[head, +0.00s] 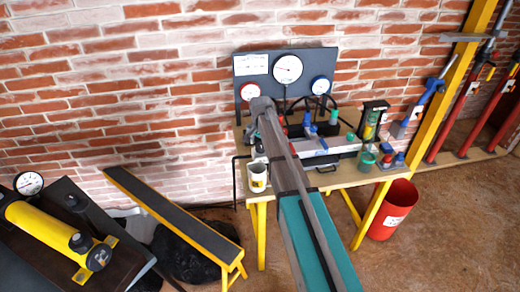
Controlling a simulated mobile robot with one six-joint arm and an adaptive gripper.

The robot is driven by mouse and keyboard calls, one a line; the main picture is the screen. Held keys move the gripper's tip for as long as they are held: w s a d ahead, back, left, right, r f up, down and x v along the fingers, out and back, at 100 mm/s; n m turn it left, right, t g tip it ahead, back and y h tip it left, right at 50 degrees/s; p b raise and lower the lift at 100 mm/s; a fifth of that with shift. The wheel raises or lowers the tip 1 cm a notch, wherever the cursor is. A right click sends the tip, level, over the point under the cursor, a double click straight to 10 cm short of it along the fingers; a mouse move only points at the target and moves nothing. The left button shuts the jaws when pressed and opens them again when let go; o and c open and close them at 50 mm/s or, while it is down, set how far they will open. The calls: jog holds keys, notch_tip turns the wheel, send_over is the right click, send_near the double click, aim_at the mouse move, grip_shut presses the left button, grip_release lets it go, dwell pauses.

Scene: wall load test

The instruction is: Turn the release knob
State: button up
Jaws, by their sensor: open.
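A work bench (345,178) with a wooden top and yellow legs stands against the brick wall and carries a hydraulic test set. Blue valves (309,130), a green knob (335,117) and a small red knob (387,159) show on it. I cannot tell which part is the release knob. My arm reaches up from the bottom of the head view across the bench, and its grey far joint is in front of the gauge panel (325,60). The arm covers part of the bench equipment. I cannot make out my gripper's fingers.
A white cup (257,178) stands at the bench's left edge. A red bucket (392,212) is on the floor right of the bench. A yellow-legged ramp (180,220) and a yellow cylinder (50,232) are at left. A yellow post (449,88) rises at right.

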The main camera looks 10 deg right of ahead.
jog(key=shift+f, duration=0.1)
dwell(0.3)
jog(key=c, duration=1.1)
jog(key=shift+a, duration=0.15)
jog(key=shift+c, duration=0.2)
